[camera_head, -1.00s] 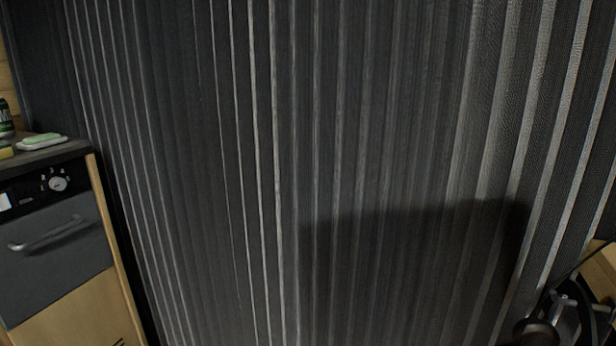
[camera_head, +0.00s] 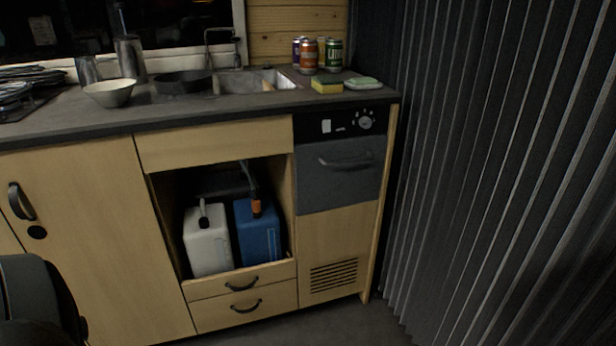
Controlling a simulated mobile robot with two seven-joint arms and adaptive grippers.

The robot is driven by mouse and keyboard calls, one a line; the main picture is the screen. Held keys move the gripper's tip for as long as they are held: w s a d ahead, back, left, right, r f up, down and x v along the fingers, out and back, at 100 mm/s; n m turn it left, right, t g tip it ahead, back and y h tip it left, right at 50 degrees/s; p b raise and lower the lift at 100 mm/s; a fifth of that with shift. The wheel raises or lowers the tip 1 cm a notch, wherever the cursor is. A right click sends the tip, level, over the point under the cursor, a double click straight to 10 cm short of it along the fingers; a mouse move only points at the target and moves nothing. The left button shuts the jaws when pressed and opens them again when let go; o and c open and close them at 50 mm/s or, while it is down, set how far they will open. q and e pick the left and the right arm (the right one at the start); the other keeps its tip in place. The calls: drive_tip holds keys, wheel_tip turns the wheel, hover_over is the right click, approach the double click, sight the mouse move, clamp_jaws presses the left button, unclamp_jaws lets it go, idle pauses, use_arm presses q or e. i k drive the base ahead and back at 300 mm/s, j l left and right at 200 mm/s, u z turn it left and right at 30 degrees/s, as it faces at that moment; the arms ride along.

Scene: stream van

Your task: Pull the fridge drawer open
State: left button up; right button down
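The fridge drawer (camera_head: 339,186) is a dark grey front set in the right end of the wooden kitchen counter. It looks shut, flush below a black control panel (camera_head: 346,124) with a round knob. A grey bar handle (camera_head: 346,161) runs across its upper part. Neither of my grippers shows in the head view.
The counter top (camera_head: 180,110) holds a sink, cans (camera_head: 309,56), a sponge (camera_head: 326,85) and bowls. White (camera_head: 207,240) and blue (camera_head: 257,233) canisters stand in an open bay left of the fridge. A pleated dark curtain (camera_head: 480,170) hangs at right. A dark rounded object (camera_head: 35,300) is at lower left.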

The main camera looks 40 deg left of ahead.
sight(329, 175)
drive_tip(key=u, duration=0.95)
